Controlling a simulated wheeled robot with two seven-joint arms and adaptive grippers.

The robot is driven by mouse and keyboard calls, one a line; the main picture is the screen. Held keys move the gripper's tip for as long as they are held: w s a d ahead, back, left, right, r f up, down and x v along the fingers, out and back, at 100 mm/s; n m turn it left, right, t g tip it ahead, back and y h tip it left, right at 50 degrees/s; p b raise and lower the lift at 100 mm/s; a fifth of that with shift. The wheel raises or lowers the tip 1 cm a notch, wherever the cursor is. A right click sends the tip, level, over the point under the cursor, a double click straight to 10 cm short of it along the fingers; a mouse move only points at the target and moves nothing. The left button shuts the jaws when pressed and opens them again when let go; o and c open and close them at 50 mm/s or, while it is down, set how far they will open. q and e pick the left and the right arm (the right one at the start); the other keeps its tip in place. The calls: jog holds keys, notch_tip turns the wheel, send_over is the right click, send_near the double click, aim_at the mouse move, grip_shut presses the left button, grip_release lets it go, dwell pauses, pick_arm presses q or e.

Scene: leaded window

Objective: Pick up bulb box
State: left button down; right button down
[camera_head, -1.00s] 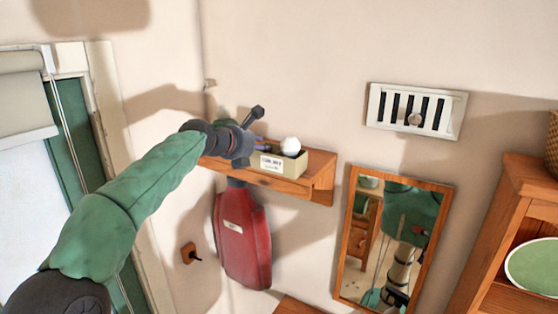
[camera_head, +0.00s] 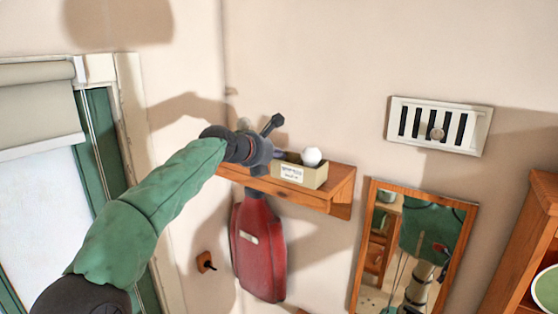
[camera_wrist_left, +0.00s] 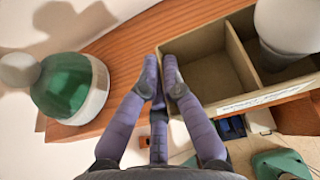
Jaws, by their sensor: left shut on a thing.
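The bulb box (camera_head: 300,174) is a small cream, open-topped box with a printed label, at the wooden shelf (camera_head: 335,190). A white bulb (camera_head: 312,157) stands in its right compartment. My left gripper (camera_head: 277,155) reaches the box's left end. In the left wrist view, its purple fingers (camera_wrist_left: 161,88) are shut on the left wall of the box (camera_wrist_left: 208,78), beside an empty compartment. The bulb (camera_wrist_left: 285,25) fills the other visible compartment. I cannot tell whether the box is lifted off the shelf. My right gripper is not in view.
A green and white object (camera_wrist_left: 70,88) stands on the shelf left of my fingers. A red container (camera_head: 257,250) hangs below the shelf. A framed mirror (camera_head: 415,245) and a white vent (camera_head: 440,125) are on the wall to the right.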

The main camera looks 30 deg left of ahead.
pick_arm(q)
jog(key=shift+r, duration=0.4)
jog(key=s+d+r, duration=0.6)
jog(key=s+r, duration=0.5)
jog(key=s, duration=0.1)
jog(key=shift+s+d, duration=0.2)
jog(key=shift+d, duration=0.05)
